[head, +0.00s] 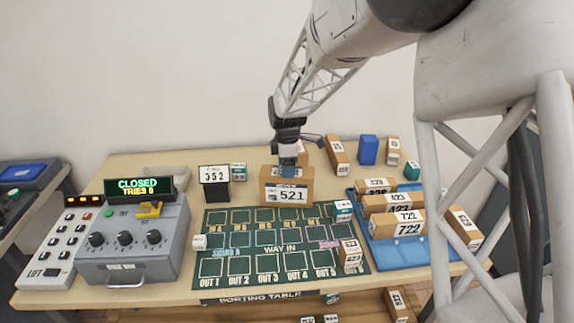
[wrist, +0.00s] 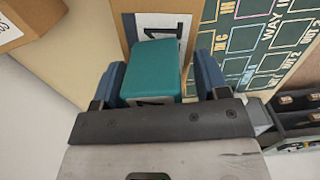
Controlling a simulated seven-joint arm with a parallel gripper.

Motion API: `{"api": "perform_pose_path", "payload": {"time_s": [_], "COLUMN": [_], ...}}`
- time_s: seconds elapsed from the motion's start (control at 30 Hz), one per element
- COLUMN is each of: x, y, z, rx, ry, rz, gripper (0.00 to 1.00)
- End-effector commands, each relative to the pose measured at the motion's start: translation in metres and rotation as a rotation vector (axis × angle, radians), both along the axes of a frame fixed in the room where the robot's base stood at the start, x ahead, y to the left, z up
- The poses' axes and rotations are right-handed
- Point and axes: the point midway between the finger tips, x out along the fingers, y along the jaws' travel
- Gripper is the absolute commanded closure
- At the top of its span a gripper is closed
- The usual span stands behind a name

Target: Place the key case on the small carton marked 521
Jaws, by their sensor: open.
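The small carton marked 521 (head: 268,199) stands upright at the back edge of the green mat, its label facing the head camera. My gripper (head: 288,166) is directly above it, pointing down. In the wrist view my gripper (wrist: 160,82) is open, with one blue finger on each side of a teal block (wrist: 156,66), which I take to be the key case. The block lies over the brown carton top (wrist: 128,24) and appears to rest there; the contact beneath it is hidden. In the head view my fingers mostly hide the block.
A blue tray (head: 404,250) with several cartons is at the right. A tan carton (head: 337,155) and a blue block (head: 368,150) stand behind. A grey control box (head: 130,245) is at the left.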

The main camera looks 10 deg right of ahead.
Motion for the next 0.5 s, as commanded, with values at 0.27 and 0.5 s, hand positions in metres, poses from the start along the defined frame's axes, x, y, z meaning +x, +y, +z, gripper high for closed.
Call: {"api": "perform_pose_path", "payload": {"time_s": [0.27,0.5], "x": [0.0,0.001], "y": [0.0,0.0], "z": [0.007,0.034], "rx": [0.0,0.0], "ry": [0.0,-0.002], "rz": [0.0,0.0], "gripper": [0.32,0.32]}}
